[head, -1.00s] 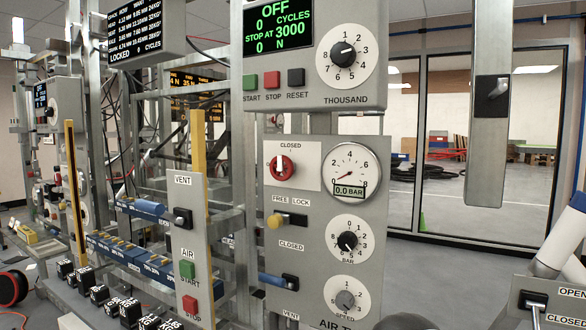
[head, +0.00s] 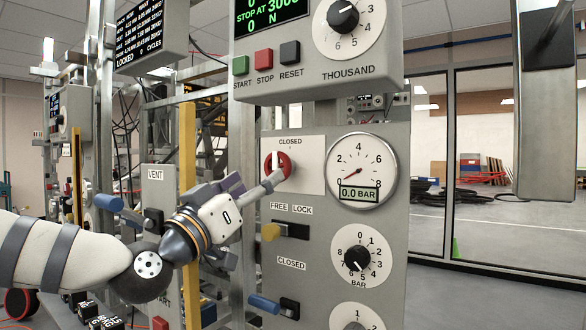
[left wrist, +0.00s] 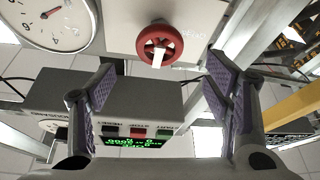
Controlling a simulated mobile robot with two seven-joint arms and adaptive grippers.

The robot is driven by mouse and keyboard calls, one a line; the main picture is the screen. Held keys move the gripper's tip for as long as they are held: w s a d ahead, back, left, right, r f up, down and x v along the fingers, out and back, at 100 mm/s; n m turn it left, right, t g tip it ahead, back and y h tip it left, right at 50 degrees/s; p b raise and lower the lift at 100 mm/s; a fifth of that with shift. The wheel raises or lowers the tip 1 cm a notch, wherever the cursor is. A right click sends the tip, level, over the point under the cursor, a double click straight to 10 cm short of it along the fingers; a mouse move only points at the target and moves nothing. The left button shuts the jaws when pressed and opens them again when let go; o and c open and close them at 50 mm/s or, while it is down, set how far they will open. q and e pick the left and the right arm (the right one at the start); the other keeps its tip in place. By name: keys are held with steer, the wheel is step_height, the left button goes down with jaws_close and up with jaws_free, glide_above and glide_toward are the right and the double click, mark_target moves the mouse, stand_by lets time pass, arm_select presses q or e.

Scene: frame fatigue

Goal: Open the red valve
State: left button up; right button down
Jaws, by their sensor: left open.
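The red valve (head: 278,165) is a round red knob with a white bar handle on the grey panel (head: 300,225), under a CLOSED label. The bar stands upright, toward that label. In the head view my left gripper (head: 258,184) reaches in from the left, and a finger overlaps the valve's lower edge. In the left wrist view my left gripper (left wrist: 160,85) is open and empty, with its two purple-padded fingers wide apart. The valve (left wrist: 159,45) shows between and beyond them. I cannot tell whether a finger touches it. My right gripper is not in view.
A pressure gauge (head: 360,171) reading 0.0 BAR sits right of the valve. A yellow FREE/LOCK lever (head: 271,232) and a BAR dial (head: 357,258) are below. A control box (head: 317,85) juts out above. A yellow post (head: 187,145) stands at the left.

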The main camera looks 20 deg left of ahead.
mark_target(275, 167)
arm_select(q)
steer(key=x, duration=0.8)
steer(key=shift+w+d, duration=0.15)
steer(key=shift+w, duration=0.05)
steer(key=c, duration=1.2)
